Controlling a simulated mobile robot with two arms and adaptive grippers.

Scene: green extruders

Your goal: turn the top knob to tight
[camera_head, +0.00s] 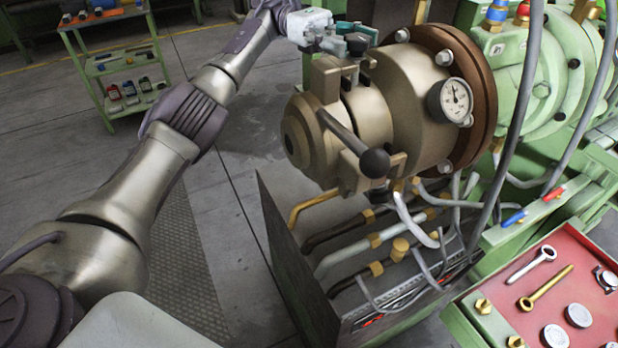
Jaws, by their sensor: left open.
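The top knob (357,42) is a dark, small lobed knob on top of the bronze-coloured extruder head (400,95). My left gripper (350,34) reaches in from the upper left, with its teal fingers level with the knob and around or just beside it. The fingers are open; whether they touch the knob I cannot tell. A lever with a black ball (374,162) sticks out from the front of the head. My right gripper is not in view.
A pressure gauge (450,100) sits on the head's right side. Pipes and hoses (385,240) run below it. A red tray (560,290) with wrenches and round parts is at the lower right. A green cart (115,60) stands at the upper left.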

